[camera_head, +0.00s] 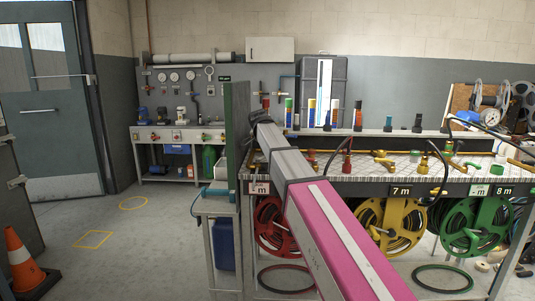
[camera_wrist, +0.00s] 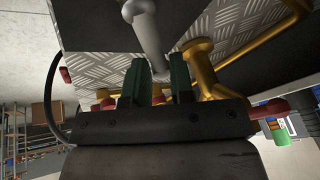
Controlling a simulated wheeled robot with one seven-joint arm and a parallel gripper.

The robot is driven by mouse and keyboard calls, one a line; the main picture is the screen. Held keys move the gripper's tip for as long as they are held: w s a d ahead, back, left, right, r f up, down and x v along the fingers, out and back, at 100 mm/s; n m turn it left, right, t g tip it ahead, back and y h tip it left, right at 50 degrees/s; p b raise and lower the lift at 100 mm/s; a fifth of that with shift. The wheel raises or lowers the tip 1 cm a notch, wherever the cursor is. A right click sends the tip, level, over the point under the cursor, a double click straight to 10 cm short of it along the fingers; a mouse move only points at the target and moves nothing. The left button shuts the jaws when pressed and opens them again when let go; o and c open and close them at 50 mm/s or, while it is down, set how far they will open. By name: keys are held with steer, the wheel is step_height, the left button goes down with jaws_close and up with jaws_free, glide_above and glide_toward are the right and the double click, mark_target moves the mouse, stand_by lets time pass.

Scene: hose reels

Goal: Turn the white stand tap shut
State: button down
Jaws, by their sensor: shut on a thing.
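In the wrist view, a pale grey-white metal post (camera_wrist: 148,36) with a rounded end runs down to the gap between my fingers. I take it as part of the white stand tap. My gripper (camera_wrist: 158,82) has two green finger pads, one on each side of its lower end. The fingers are shut on part of it, and the gripped part is mostly hidden. A small reddish piece shows low between the pads. In the head view my arm reaches over the bench's left end and hides the fingers and the tap.
A brass pipe (camera_wrist: 202,62) stands close beside the right finger. The tread-plate bench (camera_head: 345,185) carries several brass fittings. Red (camera_head: 272,228), yellow (camera_head: 388,232) and green (camera_head: 476,230) reels hang below. A tall dark-green panel (camera_head: 237,125) stands left of my arm. Floor at left is open.

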stand_by(0.4)
steer(key=c, duration=1.1)
jaws_free()
